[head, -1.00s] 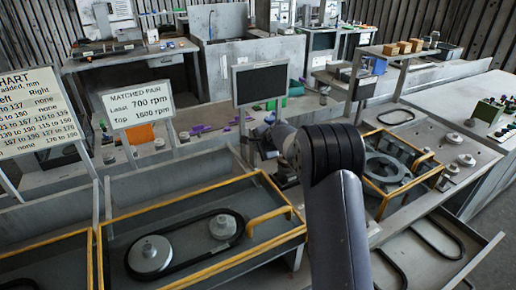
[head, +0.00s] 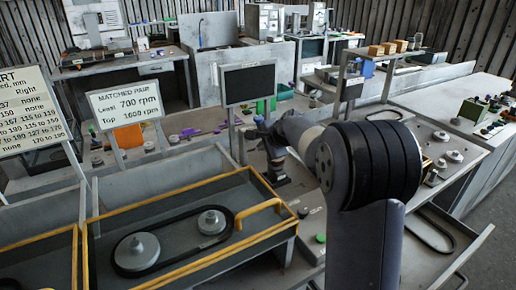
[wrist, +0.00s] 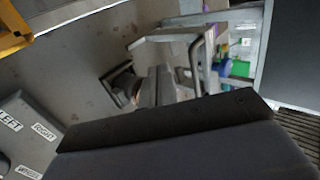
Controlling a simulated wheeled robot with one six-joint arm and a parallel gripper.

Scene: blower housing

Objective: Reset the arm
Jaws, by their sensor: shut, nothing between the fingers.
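My arm rises from the bottom right of the head view, bends at a black ribbed elbow and reaches left. My gripper (head: 275,178) is at its end, pointing down over the bench between the yellow-edged tray and the small black screen. In the wrist view, the dark gripper body fills the lower middle and the fingers (wrist: 160,86) lie close together with nothing seen between them. The fingertips are small and partly hidden in the head view.
A yellow-edged tray (head: 96,238) with two pulleys and a belt (head: 172,241) lies front left. The black screen (head: 250,84) and rpm sign (head: 126,104) stand behind. A shelf with orange blocks (head: 384,50) is at the right. Small knobs dot the bench near my elbow.

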